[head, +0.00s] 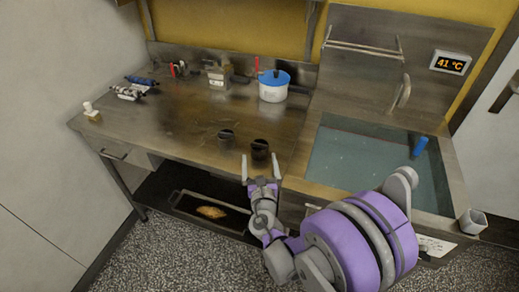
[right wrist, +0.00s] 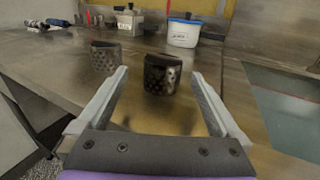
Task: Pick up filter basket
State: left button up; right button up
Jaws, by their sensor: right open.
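Two small dark perforated cups, which look like filter baskets, stand upright on the steel counter. The right-hand basket (head: 260,149) is blackish; it also shows in the right wrist view (right wrist: 161,75). The left-hand basket (head: 226,136) stands a little behind it and looks greyer in the right wrist view (right wrist: 105,58). My right gripper (head: 260,161) is open and empty at the counter's front edge. In the right wrist view its fingers (right wrist: 160,80) frame the blackish basket with a gap on each side. How deep it sits between them I cannot tell. My left gripper is not in view.
A white tub with a blue lid (head: 273,86) stands at the back. A tank of bluish liquid (head: 360,158) with a blue-handled item (head: 419,147) is at right. Small tools (head: 135,90) lie far left. The counter's middle (head: 165,120) is clear.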

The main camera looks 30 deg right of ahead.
aim_at(259, 143)
jog(key=shift+x, duration=0.95)
jog(key=x, duration=0.3)
jog(key=p+x, duration=0.1)
jog(key=shift+d+r, duration=0.3)
jog(key=shift+d, duration=0.05)
jog(key=shift+w+d+f, duration=0.1)
jog(key=shift+w, duration=0.2)
jog(key=shift+s, duration=0.1)
jog(key=shift+c, duration=0.9)
jog(key=c, duration=1.2)
